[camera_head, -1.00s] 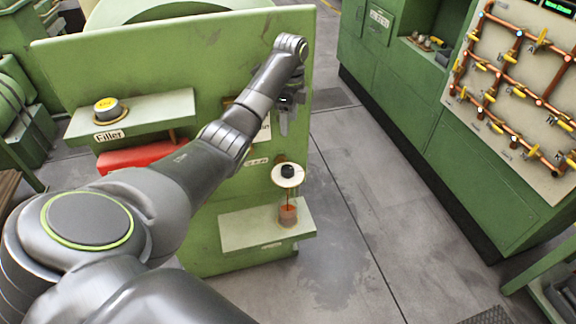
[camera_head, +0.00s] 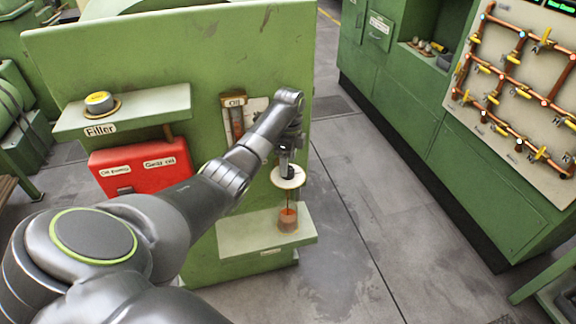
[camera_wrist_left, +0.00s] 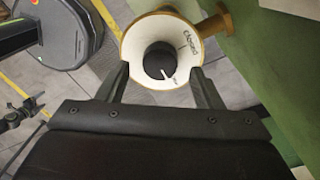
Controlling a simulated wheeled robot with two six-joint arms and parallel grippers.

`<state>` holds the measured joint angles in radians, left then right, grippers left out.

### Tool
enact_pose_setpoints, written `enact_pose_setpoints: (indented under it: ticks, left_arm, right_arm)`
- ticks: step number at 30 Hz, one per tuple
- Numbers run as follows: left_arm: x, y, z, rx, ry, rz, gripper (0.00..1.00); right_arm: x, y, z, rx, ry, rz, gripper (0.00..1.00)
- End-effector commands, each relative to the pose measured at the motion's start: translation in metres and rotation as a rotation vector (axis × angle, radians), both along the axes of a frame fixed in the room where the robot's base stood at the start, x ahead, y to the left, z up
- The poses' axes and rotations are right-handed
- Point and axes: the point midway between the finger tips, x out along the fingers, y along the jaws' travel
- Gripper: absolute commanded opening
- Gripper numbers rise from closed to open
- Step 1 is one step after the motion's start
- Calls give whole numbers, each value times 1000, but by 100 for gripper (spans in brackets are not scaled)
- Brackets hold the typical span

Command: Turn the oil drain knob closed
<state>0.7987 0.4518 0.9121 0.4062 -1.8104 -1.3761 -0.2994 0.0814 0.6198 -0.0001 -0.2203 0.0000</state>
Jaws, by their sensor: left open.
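The oil drain knob (camera_head: 287,174) is a dark round knob on a white dial at the right end of the green machine. In the left wrist view the knob (camera_wrist_left: 158,62) sits inside the dial (camera_wrist_left: 137,40), which reads "Closed" at its upper right. A white mark on the knob's face points toward the lower right. My left gripper (camera_head: 288,156) is directly above the knob, pointing down. In the left wrist view its two open fingers (camera_wrist_left: 160,70) stand on either side of the knob, with no visible grip on it. My right gripper is not in view.
A container with orange liquid (camera_head: 287,220) stands on a green shelf (camera_head: 245,236) below the dial, with a thin orange line above it. An oil gauge (camera_head: 235,115), red box (camera_head: 140,167) and filler cap (camera_head: 100,102) are to the left. Open floor lies right.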

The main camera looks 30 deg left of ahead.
Motion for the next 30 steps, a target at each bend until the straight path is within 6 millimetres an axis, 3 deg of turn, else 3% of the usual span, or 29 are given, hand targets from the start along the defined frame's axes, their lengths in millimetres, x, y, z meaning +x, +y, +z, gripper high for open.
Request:
enact_pose_setpoints:
  ticks: [6,16,26,30]
  left_arm:
    - [-1,0,-21,0,0,-1,60]
    - [-1,0,-24,0,-1,-1,60]
    - [-1,0,-24,0,-1,0,17]
    - [-1,0,-23,1,-1,4,16]
  right_arm:
    - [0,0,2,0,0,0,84]
    - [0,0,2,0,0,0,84]
    - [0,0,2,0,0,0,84]
    - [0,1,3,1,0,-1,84]
